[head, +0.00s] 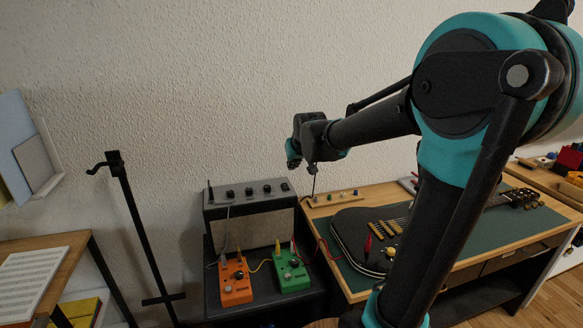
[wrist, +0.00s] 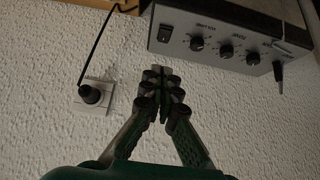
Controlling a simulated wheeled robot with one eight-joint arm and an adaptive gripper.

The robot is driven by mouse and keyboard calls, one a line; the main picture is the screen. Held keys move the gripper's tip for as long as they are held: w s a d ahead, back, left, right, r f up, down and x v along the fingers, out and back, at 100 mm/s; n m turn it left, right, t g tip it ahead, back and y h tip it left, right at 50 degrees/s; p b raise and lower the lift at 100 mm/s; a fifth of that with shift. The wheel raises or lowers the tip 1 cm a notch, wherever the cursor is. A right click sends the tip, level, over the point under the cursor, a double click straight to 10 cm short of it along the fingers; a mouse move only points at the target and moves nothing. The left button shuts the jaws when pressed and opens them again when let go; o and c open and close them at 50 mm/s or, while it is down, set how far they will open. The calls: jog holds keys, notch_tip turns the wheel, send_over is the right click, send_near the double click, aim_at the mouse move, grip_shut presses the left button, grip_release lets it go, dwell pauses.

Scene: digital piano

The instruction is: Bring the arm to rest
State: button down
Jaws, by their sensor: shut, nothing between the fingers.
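My arm, teal and black, reaches from the right side of the head view up and across to the left. My gripper (head: 292,160) hangs in front of the white wall, above and to the right of the grey amplifier (head: 248,206). In the wrist view my gripper (wrist: 161,78) has its fingertips together, with nothing between them. Behind the fingers is the rough white wall (wrist: 240,120). The amplifier (wrist: 228,40) shows at the top right, its knobs facing the camera, apart from the fingers.
A wall socket with a black plug (wrist: 92,95) is left of the fingers. Orange (head: 235,283) and green pedals (head: 290,271) sit before the amplifier. A dark guitar (head: 362,237) lies on the green-matted bench (head: 482,240). A black stand (head: 138,235) is left.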

dwell(0.3)
jog(key=s+d+f+g, duration=0.1)
jog(key=s+d+f, duration=0.3)
jog(key=s, duration=0.5)
jog(key=s+d+f+m+g+h, duration=0.1)
jog(key=s+d+f, duration=0.2)
jog(key=s+f, duration=0.5)
jog(key=s+d+f+m+g, duration=0.1)
jog(key=s+d+f, duration=0.3)
jog(key=s, duration=0.7)
jog(key=shift+d+f+g+h, duration=0.3)
jog(key=shift+f, duration=0.6)
